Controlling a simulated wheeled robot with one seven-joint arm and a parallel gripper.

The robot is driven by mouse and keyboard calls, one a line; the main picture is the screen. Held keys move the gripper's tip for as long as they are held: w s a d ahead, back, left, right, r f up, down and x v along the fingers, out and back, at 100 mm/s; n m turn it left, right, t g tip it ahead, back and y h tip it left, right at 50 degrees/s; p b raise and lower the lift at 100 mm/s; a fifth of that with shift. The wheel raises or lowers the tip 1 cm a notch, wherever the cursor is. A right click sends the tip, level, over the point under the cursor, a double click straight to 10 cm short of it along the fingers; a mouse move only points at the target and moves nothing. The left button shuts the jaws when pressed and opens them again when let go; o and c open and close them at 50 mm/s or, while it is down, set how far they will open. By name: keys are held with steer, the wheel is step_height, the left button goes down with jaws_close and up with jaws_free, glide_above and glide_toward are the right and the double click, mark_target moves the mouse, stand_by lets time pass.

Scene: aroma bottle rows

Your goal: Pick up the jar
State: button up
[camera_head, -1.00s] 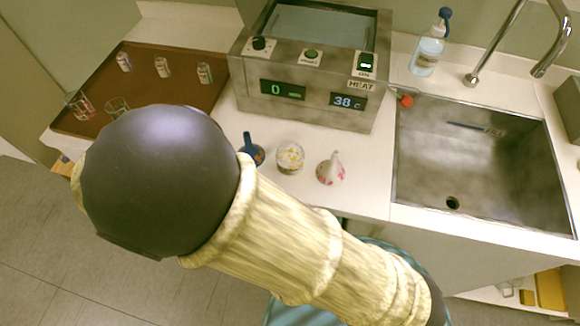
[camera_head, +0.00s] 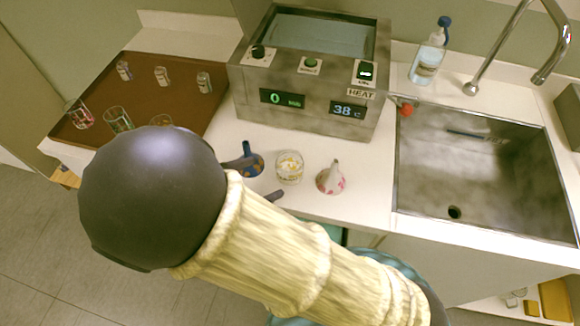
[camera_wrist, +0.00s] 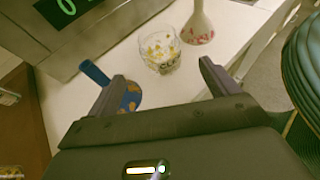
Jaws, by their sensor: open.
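The jar (camera_head: 289,167) is a small clear glass jar with yellow and white bits inside. It stands upright on the white counter, between a blue patterned piece with an upright handle (camera_head: 252,163) and a white bottle with pink patches (camera_head: 331,179). The jar also shows in the wrist view (camera_wrist: 161,51), just beyond and between my fingertips. My gripper (camera_wrist: 163,72) is open and empty, with the jar apart from both fingers. In the head view the fingers of my gripper (camera_head: 259,179) show just left of the jar; my arm hides the rest.
A metal heating bath (camera_head: 300,119) with displays stands behind the jar. The sink (camera_head: 480,170) is at the right, with a pump bottle (camera_head: 428,58) behind. A brown tray (camera_head: 145,85) at the left holds small jars and glasses. The blue piece stands close by my left finger.

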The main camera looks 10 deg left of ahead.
mark_target(291, 168)
steer(key=shift+x, duration=2.35)
steer(key=shift+f, duration=0.1)
steer(key=x, duration=0.5)
steer(key=shift+d+f, duration=0.1)
steer(key=shift+f, duration=0.05)
steer(key=c, duration=1.1)
